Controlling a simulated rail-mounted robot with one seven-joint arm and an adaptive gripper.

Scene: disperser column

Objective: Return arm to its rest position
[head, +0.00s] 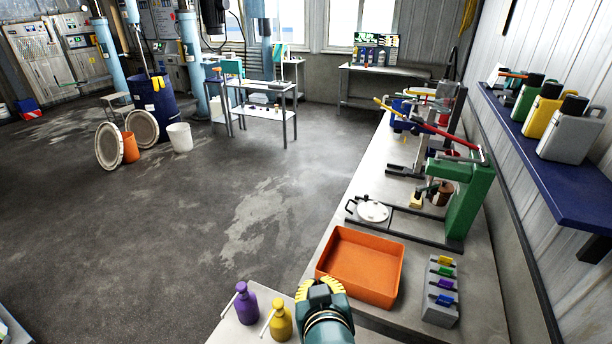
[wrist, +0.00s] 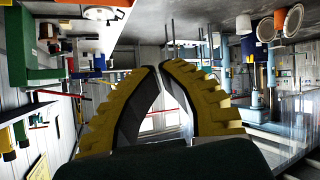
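My gripper (head: 320,288) shows at the bottom middle of the head view, at the end of my dark teal wrist. It is above the near end of the long workbench, just in front of the orange tray (head: 358,262). In the wrist view, its two yellow ridged fingers with dark inner pads (wrist: 161,68) curve together so that their tips almost meet. The window light shows through the space between the fingers, and nothing is held there. Most of my arm is out of view.
A purple bottle (head: 240,303) and a yellow bottle (head: 280,320) stand left of my gripper. A grey block with coloured clips (head: 441,292) and a green press (head: 468,198) stand to the right. A blue shelf (head: 560,165) holds several jugs.

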